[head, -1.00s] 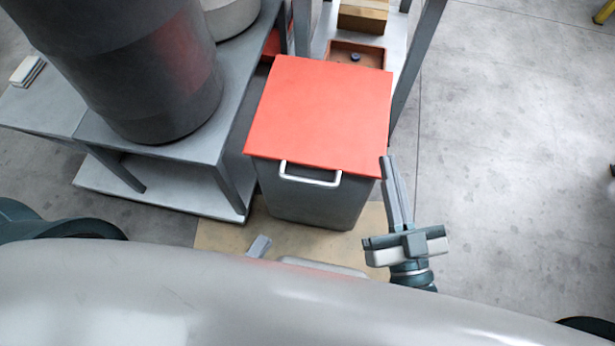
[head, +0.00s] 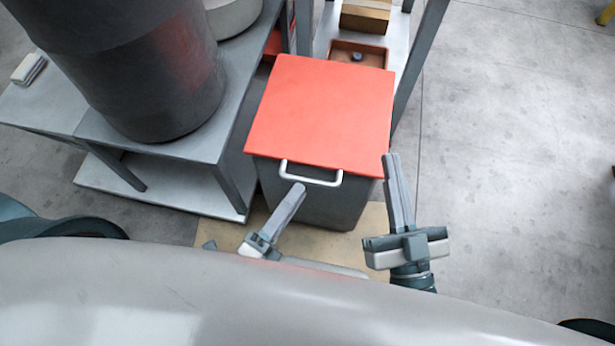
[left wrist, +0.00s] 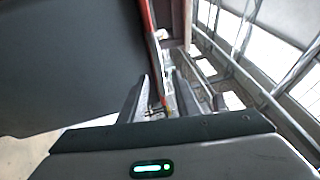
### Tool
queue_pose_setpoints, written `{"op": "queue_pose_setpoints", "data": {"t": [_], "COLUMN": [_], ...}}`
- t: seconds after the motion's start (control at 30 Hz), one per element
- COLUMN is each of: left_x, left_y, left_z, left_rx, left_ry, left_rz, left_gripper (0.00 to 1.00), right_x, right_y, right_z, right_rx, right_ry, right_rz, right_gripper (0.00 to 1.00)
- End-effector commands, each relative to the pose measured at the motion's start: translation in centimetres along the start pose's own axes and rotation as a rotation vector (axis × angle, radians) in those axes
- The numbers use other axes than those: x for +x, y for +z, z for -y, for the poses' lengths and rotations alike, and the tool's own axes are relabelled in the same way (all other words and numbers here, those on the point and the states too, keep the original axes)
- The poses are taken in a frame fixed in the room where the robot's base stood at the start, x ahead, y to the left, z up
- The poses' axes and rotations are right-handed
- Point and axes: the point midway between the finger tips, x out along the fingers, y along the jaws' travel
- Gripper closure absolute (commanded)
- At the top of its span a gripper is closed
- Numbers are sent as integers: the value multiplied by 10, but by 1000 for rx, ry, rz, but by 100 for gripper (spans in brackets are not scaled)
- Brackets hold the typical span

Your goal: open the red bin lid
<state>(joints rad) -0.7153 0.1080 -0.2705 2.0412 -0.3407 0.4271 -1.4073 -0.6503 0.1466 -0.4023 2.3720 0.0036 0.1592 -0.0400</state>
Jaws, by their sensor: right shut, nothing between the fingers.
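The grey bin (head: 330,205) stands upright with its flat red lid (head: 322,112) shut on top. A pale handle (head: 312,180) sits on the near side just under the lid's edge. My left gripper (head: 297,190) is in front of the bin, near and below the handle, pointing up towards it; I cannot tell whether it touches. In the left wrist view its two fingers (left wrist: 162,88) stand apart with nothing between them. The bin's dark side (left wrist: 75,60) and the lid's red edge (left wrist: 147,18) show there. My right gripper (head: 392,160) is shut and empty, right of the bin's near corner.
A grey metal table (head: 185,150) with a large dark drum (head: 140,75) stands close left of the bin. Behind the bin, a shelf holds a brown tray (head: 372,57) and a wooden box (head: 366,18). The floor (head: 500,160) to the right is clear.

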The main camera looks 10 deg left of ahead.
Motion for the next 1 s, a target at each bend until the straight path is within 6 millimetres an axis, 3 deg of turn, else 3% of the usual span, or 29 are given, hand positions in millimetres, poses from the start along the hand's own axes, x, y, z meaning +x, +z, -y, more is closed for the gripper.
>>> {"op": "queue_pose_setpoints", "data": {"t": [0.1,0.3,0.77,0.9,1.0], "left_x": [21,43,52,52,52], "left_y": [0,0,0,0,0], "left_z": [1,0,0,0,0], "left_rx": [1,0,0,0,0], "left_ry": [-4,-2,0,0,-1], "left_rz": [0,1,0,1,0], "left_gripper": [71,71,71,100,100], "right_x": [0,-1,-2,-2,-2], "right_y": [-3,-7,-8,-8,-8], "right_z": [1,2,2,2,2], "right_rx": [-1,-2,-4,-3,-2], "right_ry": [-1,-4,-9,-8,-7], "right_rz": [-19,-39,-44,-44,-45], "right_gripper": [100,100,100,100,100]}}
